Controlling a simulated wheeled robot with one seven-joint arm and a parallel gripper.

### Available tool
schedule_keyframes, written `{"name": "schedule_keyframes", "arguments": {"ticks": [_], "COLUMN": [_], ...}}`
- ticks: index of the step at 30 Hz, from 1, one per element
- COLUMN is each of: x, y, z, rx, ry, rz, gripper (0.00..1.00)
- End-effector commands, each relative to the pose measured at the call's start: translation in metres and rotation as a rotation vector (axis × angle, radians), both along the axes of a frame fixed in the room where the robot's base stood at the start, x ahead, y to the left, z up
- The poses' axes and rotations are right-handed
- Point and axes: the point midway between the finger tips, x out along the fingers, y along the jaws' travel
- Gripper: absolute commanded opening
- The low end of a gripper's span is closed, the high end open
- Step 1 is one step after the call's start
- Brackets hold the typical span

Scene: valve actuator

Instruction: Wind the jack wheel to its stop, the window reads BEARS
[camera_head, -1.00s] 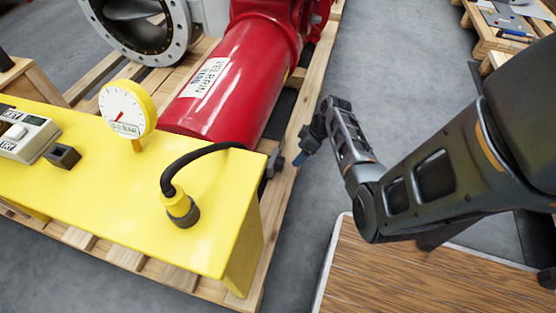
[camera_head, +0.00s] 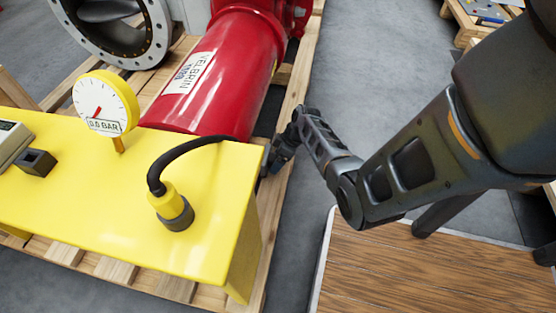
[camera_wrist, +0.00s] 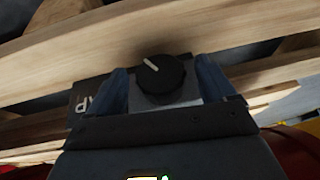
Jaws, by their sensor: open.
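A black round knob (camera_wrist: 161,76) with a white pointer line shows in the wrist view, in front of a grey plate. I cannot tell if it is the jack wheel. My gripper (camera_wrist: 163,84) is open, with a blue fingertip on each side of the knob; contact is unclear. In the head view my gripper (camera_head: 275,160) is low beside the right end of the yellow bench and the red cylinder (camera_head: 220,75), partly hidden. A dark label (camera_wrist: 88,101) with partly hidden white letters lies left of the knob. No window reading BEARS is visible.
The yellow bench (camera_head: 90,215) carries a gauge (camera_head: 103,108) reading 0.0 BAR and a black hose (camera_head: 185,152). Pallet boards (camera_wrist: 230,40) run close by the knob. A wood-topped surface (camera_head: 420,275) stands at lower right. Grey floor (camera_head: 365,80) lies open beyond my arm.

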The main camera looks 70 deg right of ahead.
Motion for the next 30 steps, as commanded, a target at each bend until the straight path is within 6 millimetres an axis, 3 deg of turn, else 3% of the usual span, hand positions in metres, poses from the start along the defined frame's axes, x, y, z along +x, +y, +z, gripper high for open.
{"name": "schedule_keyframes", "arguments": {"ticks": [6, 24, 30], "x": [0.0002, 0.0001, 0.0004], "y": [-0.0001, -0.0001, -0.0007], "z": [0.0003, 0.0003, 0.0000], "rx": [0.000, 0.000, 0.016], "ry": [0.000, 0.000, 0.001], "rz": [0.000, 0.000, 0.000], "gripper": [0.84, 0.28, 0.28]}}
